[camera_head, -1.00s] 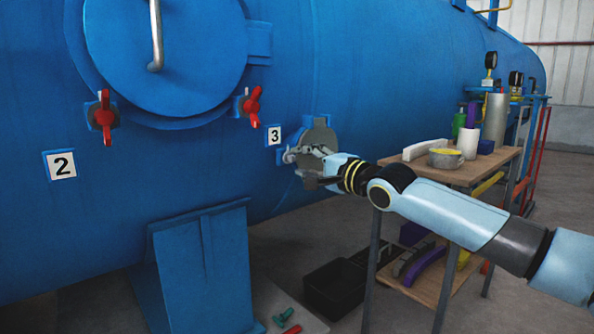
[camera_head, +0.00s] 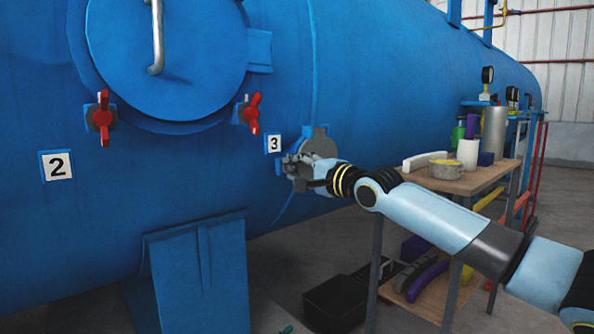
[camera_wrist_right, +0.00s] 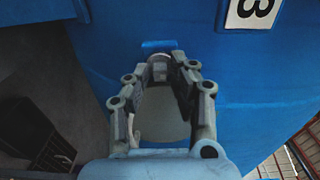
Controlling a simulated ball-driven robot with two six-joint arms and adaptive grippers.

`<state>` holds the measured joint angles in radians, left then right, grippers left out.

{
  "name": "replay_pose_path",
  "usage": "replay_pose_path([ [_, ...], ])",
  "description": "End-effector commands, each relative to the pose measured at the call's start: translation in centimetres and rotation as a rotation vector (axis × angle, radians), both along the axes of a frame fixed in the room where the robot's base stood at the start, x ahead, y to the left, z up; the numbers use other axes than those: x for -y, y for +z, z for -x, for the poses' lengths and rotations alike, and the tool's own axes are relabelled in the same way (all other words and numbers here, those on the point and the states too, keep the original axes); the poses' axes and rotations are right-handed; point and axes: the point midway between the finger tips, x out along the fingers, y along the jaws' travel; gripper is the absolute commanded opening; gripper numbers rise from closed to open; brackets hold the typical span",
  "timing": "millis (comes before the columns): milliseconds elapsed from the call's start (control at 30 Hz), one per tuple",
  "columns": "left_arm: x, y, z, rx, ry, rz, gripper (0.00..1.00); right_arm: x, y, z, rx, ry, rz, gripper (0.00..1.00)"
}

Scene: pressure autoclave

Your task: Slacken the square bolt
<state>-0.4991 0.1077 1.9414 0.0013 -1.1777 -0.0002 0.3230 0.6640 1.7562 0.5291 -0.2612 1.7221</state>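My right gripper (camera_head: 300,172) is at the grey round fitting (camera_head: 318,142) on the blue vessel, just below and right of the label 3. In the right wrist view the two fingers (camera_wrist_right: 165,72) point away from me, with a small pale bolt head (camera_wrist_right: 158,68) between their tips. I cannot tell whether the fingers press on it or whether its head is square. The grey disc of the fitting (camera_wrist_right: 165,115) shows between the fingers below it. In the head view the gripper hides the bolt. My left gripper is out of view.
The blue vessel (camera_head: 390,60) carries a round door (camera_head: 180,60) with red wing handles (camera_head: 103,118) at left. A wooden table (camera_head: 455,183) with bottles and a pot stands to the right, close behind my right arm. A black crate (camera_head: 337,302) sits on the floor.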

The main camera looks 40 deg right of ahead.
Motion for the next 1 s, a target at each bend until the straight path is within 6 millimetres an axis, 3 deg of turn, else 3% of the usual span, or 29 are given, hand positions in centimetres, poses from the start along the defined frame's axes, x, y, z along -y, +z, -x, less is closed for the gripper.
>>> replay_pose_path([
  [167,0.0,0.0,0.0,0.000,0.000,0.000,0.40,0.0,0.0,0.0,-0.001,0.000,-0.001,0.00],
  [633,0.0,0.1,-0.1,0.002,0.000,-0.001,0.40,0.0,-0.1,0.0,0.002,0.000,0.057,0.00],
  [1000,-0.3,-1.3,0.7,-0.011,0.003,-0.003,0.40,0.0,-0.1,0.0,0.024,0.000,0.332,0.00],
])
